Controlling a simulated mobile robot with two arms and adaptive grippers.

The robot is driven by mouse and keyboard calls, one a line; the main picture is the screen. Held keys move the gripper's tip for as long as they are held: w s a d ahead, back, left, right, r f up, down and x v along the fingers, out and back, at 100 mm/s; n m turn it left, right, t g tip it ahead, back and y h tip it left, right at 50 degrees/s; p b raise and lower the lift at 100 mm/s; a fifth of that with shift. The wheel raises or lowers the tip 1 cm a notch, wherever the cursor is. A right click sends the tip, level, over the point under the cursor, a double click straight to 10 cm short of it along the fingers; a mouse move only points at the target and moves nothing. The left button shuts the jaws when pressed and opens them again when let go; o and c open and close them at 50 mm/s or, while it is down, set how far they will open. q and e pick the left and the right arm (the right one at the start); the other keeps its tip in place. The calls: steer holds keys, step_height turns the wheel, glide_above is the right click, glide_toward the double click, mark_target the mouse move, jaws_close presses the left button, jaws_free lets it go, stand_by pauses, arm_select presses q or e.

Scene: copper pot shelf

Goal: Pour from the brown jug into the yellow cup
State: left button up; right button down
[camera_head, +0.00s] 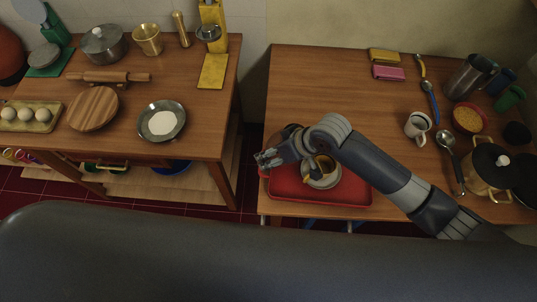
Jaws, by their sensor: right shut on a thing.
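A red tray (352,190) lies on the right table. On it a yellow cup (309,178) stands on a pale grey saucer (328,183), partly hidden by my right arm. The cup's inside looks dark. A dark brown rounded thing, which looks like the brown jug (290,131), shows just behind my right gripper (268,158); most of it is hidden by the hand. My right gripper is shut on it, left of the cup, over the tray's left end. I cannot tell the jug's tilt, nor see any liquid flowing. My left gripper is out of view.
Right of the tray stand a white mug (417,126), a spoon (450,155), a brass pot (483,180) and a metal pitcher (467,78). Yellow and pink sponges (388,73) lie at the back. The table's back left is clear. A gap separates the left table (190,75).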

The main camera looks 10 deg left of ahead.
steer(key=d+r+t+y+b, duration=0.1)
steer(key=d+r+y+b, duration=0.2)
steer(key=d+r+b, duration=0.1)
steer(key=shift+s+d+r+y+b, duration=0.15)
steer(key=shift+s+r+y+b, duration=0.15)
steer(key=shift+r+b, duration=0.25)
stand_by(0.4)
steer(key=shift+s+d+t+y+b, duration=0.1)
steer(key=shift+d+t+y+b, duration=0.3)
steer(key=shift+b, duration=0.95)
steer(key=shift+d+t+y+b, duration=0.1)
steer(key=shift+y+b, duration=0.6)
steer(key=shift+b, duration=0.6)
